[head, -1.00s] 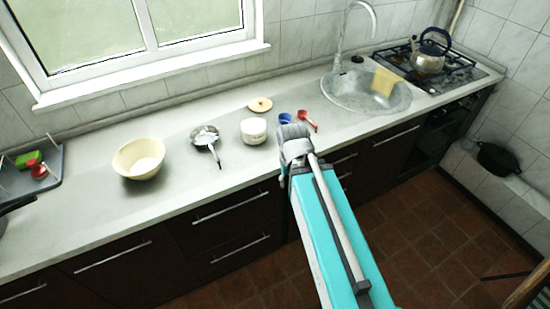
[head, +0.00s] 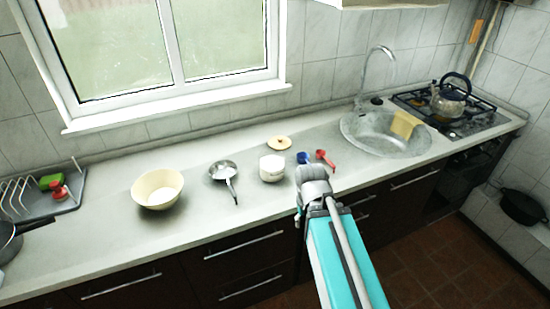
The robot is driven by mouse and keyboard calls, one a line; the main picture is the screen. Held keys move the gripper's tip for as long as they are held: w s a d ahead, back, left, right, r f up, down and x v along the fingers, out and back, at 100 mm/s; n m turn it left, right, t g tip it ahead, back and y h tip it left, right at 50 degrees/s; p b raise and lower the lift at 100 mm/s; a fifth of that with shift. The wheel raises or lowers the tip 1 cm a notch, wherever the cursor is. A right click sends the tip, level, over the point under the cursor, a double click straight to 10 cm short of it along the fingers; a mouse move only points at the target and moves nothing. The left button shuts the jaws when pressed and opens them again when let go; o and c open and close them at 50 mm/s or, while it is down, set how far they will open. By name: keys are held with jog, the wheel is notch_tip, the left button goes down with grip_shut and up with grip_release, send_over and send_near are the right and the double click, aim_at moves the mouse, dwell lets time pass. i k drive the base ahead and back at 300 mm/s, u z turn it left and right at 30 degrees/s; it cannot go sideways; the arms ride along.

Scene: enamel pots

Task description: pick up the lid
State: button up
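A round cream lid (head: 279,142) with a small knob on top lies flat on the counter, near the wall and behind a white enamel pot (head: 273,168). The pot has no lid on it. My turquoise arm reaches up from the bottom of the head view, and its grey joint overlaps the counter's front edge, to the right of the pot. My gripper does not show; the arm hides whatever lies beyond that joint. Nothing visible touches the lid.
A blue cup (head: 303,158) and a red scoop (head: 325,159) are right of the pot. A small metal pan (head: 224,172) and a cream bowl (head: 158,189) stand to its left. The sink (head: 381,136) and a kettle (head: 449,98) on the hob are at right.

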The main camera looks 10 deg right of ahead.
aim_at(280, 143)
jog(key=k, duration=0.65)
jog(key=u, duration=0.4)
jog(key=i, duration=1.7)
jog(key=z, duration=0.6)
